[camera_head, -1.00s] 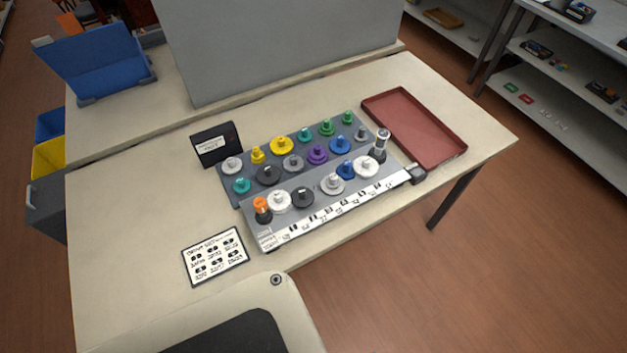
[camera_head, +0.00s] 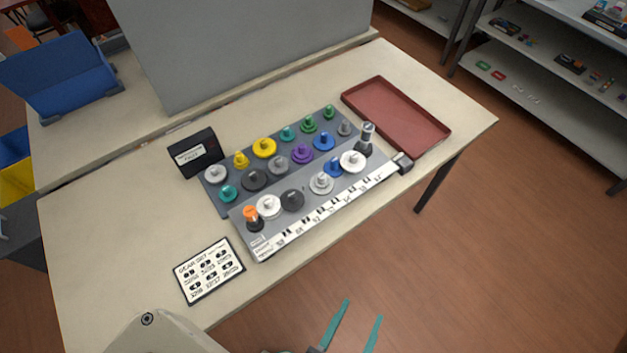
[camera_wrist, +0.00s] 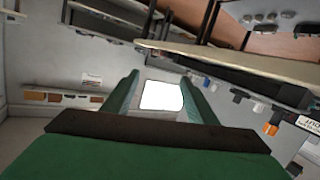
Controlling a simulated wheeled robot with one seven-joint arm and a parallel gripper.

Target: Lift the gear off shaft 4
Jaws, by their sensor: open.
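A grey gear board (camera_head: 300,206) lies on the table with a front row of gears on its raised strip. From left to right these are a white gear (camera_head: 268,206), a dark grey gear (camera_head: 292,200), a light grey gear (camera_head: 321,183), a blue gear (camera_head: 334,167) and a white gear (camera_head: 352,161). The shaft labels are too small to read, so I cannot tell which is shaft 4. My gripper (camera_head: 363,309) has two teal fingers, open and empty, in front of the table and apart from the board. Its fingers also show in the wrist view (camera_wrist: 160,78).
More coloured gears stand in rows behind. An orange-topped post (camera_head: 251,217) and a grey-topped post (camera_head: 366,138) flank the front row. A red tray (camera_head: 400,122) lies at the right, a printed card (camera_head: 210,270) at the front left, and a black box (camera_head: 196,153) behind the board.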

